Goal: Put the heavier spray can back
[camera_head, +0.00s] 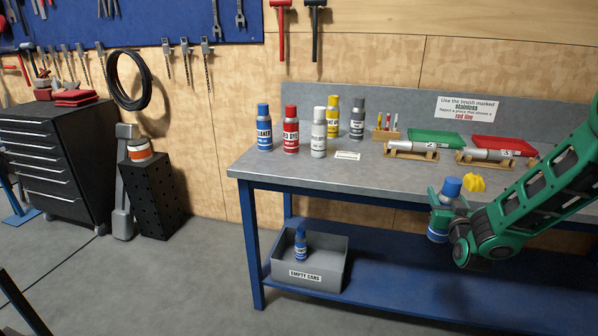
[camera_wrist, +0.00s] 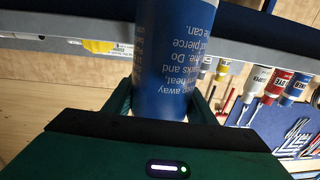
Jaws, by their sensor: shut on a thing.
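My gripper (camera_head: 444,207) is shut on a blue spray can (camera_head: 451,187). It holds the can roughly upright, in front of the bench's front edge; the can's cap shows above the jaws and its base below. In the wrist view the held blue can (camera_wrist: 172,55) stands between the fingers, its small white text upside down. A second blue can, marked cleaner (camera_head: 264,132), stands at the left of the bench top. A third blue can (camera_head: 301,245) stands in the grey bin marked empty cans (camera_head: 308,277) on the lower shelf. Weight cannot be seen.
Red (camera_head: 291,135), white (camera_head: 319,138), yellow (camera_head: 333,117) and grey (camera_head: 357,122) cans stand on the bench (camera_head: 290,172). A small white label (camera_head: 347,156) lies before them. Metal tubes on wooden stands (camera_head: 412,151) and a yellow object (camera_head: 474,183) are further right.

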